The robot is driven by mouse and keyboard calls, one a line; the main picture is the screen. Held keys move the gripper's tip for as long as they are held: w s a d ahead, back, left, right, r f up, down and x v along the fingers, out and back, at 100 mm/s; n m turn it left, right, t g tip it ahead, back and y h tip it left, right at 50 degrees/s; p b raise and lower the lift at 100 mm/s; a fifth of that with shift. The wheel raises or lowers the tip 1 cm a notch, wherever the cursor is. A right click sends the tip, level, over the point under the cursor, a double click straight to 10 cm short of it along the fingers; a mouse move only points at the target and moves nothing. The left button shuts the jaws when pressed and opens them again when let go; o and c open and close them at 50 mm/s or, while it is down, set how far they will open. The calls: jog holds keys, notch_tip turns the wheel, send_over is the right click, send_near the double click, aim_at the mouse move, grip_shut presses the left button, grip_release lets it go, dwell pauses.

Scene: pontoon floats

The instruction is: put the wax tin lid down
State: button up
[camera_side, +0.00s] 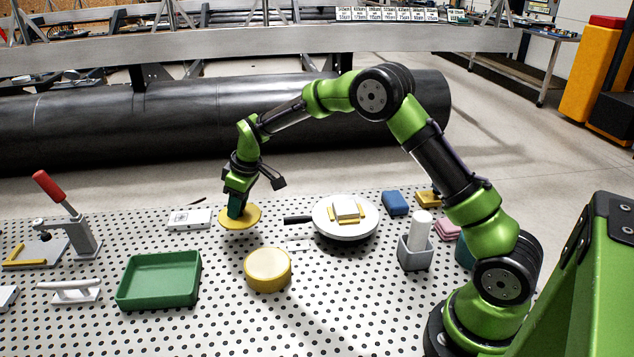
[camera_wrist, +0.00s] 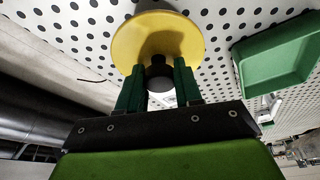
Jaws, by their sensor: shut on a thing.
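The wax tin lid is a yellow disc (camera_side: 241,217) with a dark knob, and it also shows in the wrist view (camera_wrist: 158,35). My gripper (camera_side: 236,208) is shut on the lid's dark knob, with its green fingers on either side of it in the wrist view (camera_wrist: 158,85). The lid looks roughly level, over the perforated table at the back centre-left. I cannot tell whether it touches the table. A round yellow tin (camera_side: 268,270) stands in front and to the right of the lid, apart from it; its top looks pale yellow.
A green tray (camera_side: 159,280) stands front left, and a red-handled clamp (camera_side: 72,225) at far left. A round plate (camera_side: 346,217) with a dark handle is right of the lid. A grey cup (camera_side: 415,252) and several blocks stand further right.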

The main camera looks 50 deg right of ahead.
aim_at(242, 213)
jog(key=shift+f, duration=2.55)
jog(key=shift+f, duration=0.1)
jog(key=o, duration=1)
